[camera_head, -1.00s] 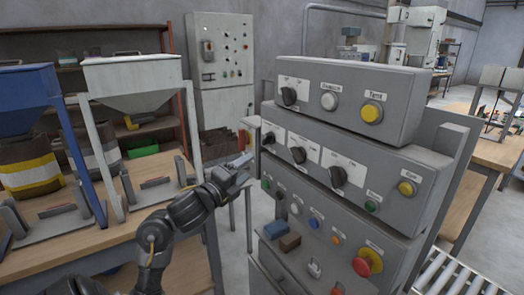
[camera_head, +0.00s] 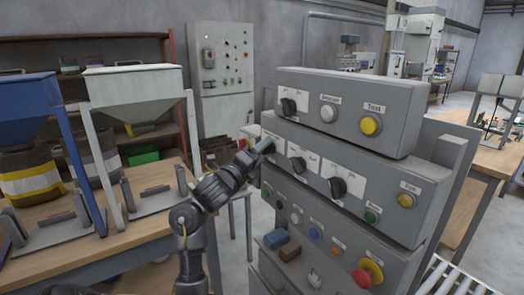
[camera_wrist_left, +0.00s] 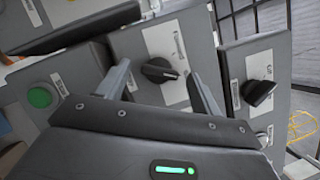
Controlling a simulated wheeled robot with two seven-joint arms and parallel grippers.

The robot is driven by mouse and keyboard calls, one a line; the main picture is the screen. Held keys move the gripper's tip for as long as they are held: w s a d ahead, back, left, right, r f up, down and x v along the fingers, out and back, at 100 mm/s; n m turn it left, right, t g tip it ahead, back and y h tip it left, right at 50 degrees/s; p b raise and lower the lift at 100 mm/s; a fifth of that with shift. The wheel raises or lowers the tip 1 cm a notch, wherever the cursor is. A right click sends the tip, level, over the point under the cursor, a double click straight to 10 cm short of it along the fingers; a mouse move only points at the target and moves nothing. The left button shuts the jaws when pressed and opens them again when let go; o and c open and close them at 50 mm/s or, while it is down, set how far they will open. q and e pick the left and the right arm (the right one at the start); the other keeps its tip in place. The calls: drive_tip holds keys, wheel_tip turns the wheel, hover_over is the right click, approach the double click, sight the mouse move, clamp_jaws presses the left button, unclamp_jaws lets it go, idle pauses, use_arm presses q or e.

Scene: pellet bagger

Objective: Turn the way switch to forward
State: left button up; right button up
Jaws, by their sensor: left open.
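The control panel holds several black rotary switches on white plates; their labels are too small to read, so I cannot tell by name which is the way switch. My left gripper (camera_head: 266,146) is at the leftmost switch of the middle row, which it hides in the head view. In the left wrist view, that black switch knob (camera_wrist_left: 160,70) shows between the two open fingers (camera_wrist_left: 160,85), with gaps on both sides. Two more middle-row switches, the centre one (camera_head: 298,163) and the right one (camera_head: 337,187), stand clear. My right gripper is not in view.
The top box has a black switch (camera_head: 288,106), also in the left wrist view (camera_wrist_left: 258,92), and a yellow button (camera_head: 371,125). Below are a green button (camera_wrist_left: 40,97) and a red emergency knob (camera_head: 362,276). A wooden table (camera_head: 95,240) with hoppers stands left.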

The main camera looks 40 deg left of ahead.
use_arm(q)
drive_tip(key=shift+w+r, duration=0.1)
drive_tip(key=shift+w, duration=0.45)
drive_tip(key=c, duration=1)
drive_tip(key=shift+r+n+g+p, duration=0.1)
drive_tip(key=shift+n+g+p, duration=0.65)
drive_tip(key=shift+n+p, duration=1.95)
drive_tip(key=shift+r+n+g+p, duration=0.1)
drive_tip(key=shift+n+g+p, duration=0.8)
drive_tip(key=shift+p, duration=3.35)
drive_tip(key=shift+r+n+g+p, duration=0.1)
drive_tip(key=shift+n+g+p, duration=0.45)
drive_tip(key=shift+n+p, duration=2.25)
drive_tip(key=shift+m+p, duration=0.7)
drive_tip(key=shift+f, duration=0.1)
